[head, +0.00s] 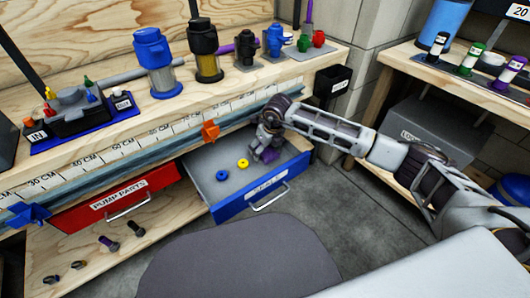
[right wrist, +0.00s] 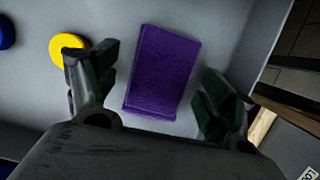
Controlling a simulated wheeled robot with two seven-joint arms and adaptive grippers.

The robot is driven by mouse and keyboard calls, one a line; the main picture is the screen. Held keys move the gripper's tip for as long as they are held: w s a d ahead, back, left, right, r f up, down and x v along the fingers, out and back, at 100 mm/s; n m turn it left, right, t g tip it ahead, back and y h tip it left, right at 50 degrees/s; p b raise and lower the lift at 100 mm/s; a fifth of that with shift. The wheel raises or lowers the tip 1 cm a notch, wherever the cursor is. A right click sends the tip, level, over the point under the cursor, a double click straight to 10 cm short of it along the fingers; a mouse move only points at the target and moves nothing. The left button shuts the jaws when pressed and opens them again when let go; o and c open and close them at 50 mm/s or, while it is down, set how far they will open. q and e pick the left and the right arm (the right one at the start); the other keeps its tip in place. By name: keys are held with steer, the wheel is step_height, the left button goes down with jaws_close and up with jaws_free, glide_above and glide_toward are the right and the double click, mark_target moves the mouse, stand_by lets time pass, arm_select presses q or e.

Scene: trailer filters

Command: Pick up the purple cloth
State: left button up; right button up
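The purple cloth (right wrist: 162,72) lies flat on the grey floor of the open blue drawer (head: 232,207). In the right wrist view it is a folded-looking purple rectangle between my right gripper's two fingers (right wrist: 160,92), with gaps on both sides. In the head view the cloth (head: 270,155) is small and partly hidden by my right gripper (head: 262,150), which reaches down into the drawer. The right gripper is open and empty. My left gripper does not show in either view.
A yellow ring (head: 243,163) and a blue ring (head: 222,175) lie in the drawer left of the cloth; the yellow one (right wrist: 68,47) is close to a finger. The drawer's right wall (right wrist: 262,40) is near the other finger. A red drawer (head: 115,200) is at left.

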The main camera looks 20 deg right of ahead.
mark_target(266, 150)
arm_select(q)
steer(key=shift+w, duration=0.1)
arm_select(e)
steer(key=c, duration=0.8)
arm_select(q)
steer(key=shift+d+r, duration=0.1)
arm_select(e)
steer(key=shift+r, duration=0.1)
steer(key=shift+c, duration=0.2)
